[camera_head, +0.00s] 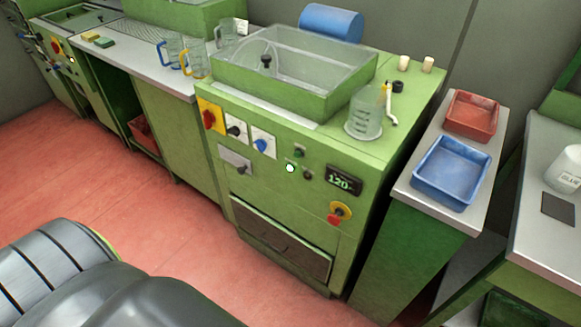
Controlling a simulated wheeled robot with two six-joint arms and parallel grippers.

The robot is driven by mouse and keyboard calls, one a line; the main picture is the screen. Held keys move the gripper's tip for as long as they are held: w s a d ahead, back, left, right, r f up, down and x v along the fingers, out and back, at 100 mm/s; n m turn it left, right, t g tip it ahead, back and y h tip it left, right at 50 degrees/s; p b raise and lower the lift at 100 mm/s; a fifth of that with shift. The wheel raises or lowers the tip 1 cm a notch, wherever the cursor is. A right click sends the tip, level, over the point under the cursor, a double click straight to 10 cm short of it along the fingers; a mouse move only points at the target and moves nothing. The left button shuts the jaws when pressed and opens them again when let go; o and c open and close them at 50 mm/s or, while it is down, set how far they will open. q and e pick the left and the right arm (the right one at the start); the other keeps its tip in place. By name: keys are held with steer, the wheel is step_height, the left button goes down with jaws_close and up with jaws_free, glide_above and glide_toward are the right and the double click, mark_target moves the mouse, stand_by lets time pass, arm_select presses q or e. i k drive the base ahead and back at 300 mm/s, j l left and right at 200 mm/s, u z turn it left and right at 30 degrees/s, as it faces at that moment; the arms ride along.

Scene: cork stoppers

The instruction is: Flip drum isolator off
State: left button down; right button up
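A green machine cabinet (290,215) stands in the middle. Its front has three rotary switches in a row at upper left: a red handle on a yellow plate (211,117), a black knob on a white plate (236,130) and a blue knob on a white plate (263,144). A yellow disc with a red part (338,213) sits lower right, below a display reading 120 (343,181). No legible label shows which switch is the drum isolator. The red handle looks roughly upright. Neither gripper is in view; dark ribbed parts of mine fill the lower left.
A clear-lidded trough (290,75), a plastic jug (365,112) and two corks (404,63) are on the cabinet top. A blue tray (451,172) and a red tray (472,115) sit on a stand at right. Red floor (150,210) in front of the cabinet is clear.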

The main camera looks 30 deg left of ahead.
mark_target(208, 118)
steer(key=u, duration=1.6)
